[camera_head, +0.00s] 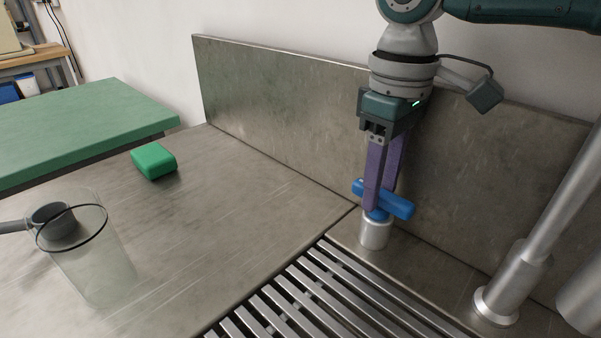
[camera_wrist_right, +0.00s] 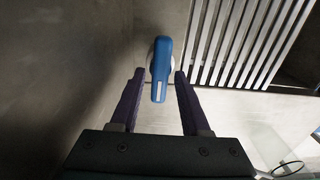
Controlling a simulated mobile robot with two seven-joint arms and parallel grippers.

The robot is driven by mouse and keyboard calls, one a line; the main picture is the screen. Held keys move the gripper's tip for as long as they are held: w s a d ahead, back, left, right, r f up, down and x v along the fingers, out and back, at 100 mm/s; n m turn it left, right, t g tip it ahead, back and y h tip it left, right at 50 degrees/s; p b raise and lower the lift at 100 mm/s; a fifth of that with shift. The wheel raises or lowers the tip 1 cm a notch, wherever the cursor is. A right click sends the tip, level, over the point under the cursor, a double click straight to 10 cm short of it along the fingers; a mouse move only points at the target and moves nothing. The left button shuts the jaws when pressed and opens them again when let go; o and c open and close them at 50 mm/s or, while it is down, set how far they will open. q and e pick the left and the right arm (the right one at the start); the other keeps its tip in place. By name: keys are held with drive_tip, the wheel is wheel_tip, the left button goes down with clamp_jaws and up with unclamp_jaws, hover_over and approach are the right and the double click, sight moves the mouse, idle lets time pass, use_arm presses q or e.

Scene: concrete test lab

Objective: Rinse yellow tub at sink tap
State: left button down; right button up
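No yellow tub shows in either view. My right gripper (camera_head: 378,205) points down at the blue tap lever (camera_head: 398,204), which sits on a short metal post (camera_head: 375,234) beside the sink grate. In the right wrist view the blue lever (camera_wrist_right: 161,68) lies between the two purple fingers of my gripper (camera_wrist_right: 159,74). A gap shows on each side of it, so the gripper is open around the lever. A metal tap pipe (camera_head: 520,268) rises at the right. My left gripper is out of view.
A clear tub with a dark rim (camera_head: 100,270) stands on the steel counter (camera_head: 215,220) at left, with a grey round, handled thing (camera_head: 55,224) by it. A green block (camera_head: 154,161) lies behind. The slatted grate (camera_head: 330,295) is bare. A steel backsplash (camera_head: 280,100) stands behind.

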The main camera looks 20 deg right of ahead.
clamp_jaws()
use_arm(q)
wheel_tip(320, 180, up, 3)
drive_tip(key=p, duration=0.3)
use_arm(e)
drive_tip(key=shift+s+r+n, duration=0.1)
drive_tip(key=shift+r+n, duration=0.25)
drive_tip(key=shift+n, duration=0.35)
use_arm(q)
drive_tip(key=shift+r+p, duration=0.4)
use_arm(e)
drive_tip(key=shift+a+f+n, duration=0.1)
drive_tip(key=shift+n, duration=0.4)
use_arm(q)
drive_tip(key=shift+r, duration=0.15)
use_arm(e)
drive_tip(key=shift+f+n, duration=0.15)
drive_tip(key=shift+n, duration=0.35)
drive_tip(key=shift+o, duration=1.1)
unclamp_jaws()
